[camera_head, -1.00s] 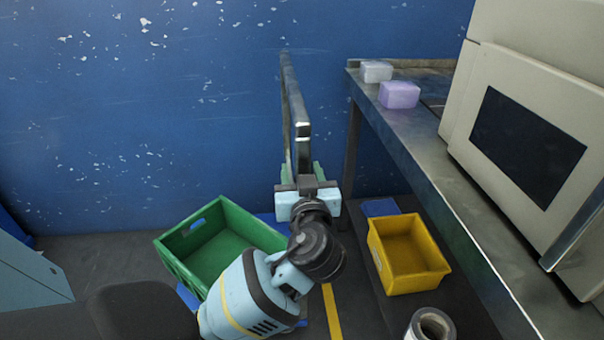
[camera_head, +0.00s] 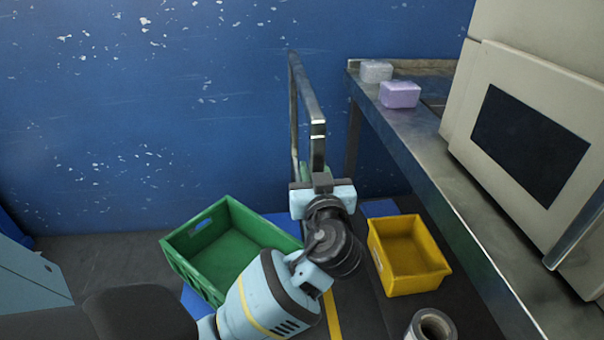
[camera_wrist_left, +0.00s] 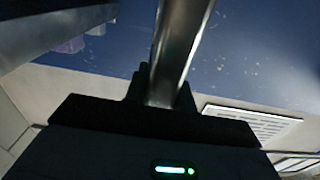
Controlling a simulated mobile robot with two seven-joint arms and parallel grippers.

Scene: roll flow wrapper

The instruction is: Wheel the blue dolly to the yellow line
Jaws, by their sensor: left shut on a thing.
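The blue dolly (camera_head: 283,222) stands on the floor, mostly hidden under the green crate it carries and behind my arm. Its upright metal handle (camera_head: 317,150) rises in front of the blue wall. My left gripper (camera_head: 322,182) is shut on the handle's near post. In the left wrist view the metal post (camera_wrist_left: 172,60) runs up from between the dark fingers (camera_wrist_left: 160,90). The yellow line (camera_head: 333,315) shows as a short strip on the floor, just right of my left forearm; the arm hides part of it. My right gripper is not in view.
The green crate (camera_head: 183,262) is empty. A yellow bin (camera_head: 410,270) stands right of the line, beside a metal table (camera_head: 420,160) with two wrapped blocks (camera_head: 400,94) and a large machine (camera_head: 545,110). A roll (camera_head: 430,328) lies at the lower front.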

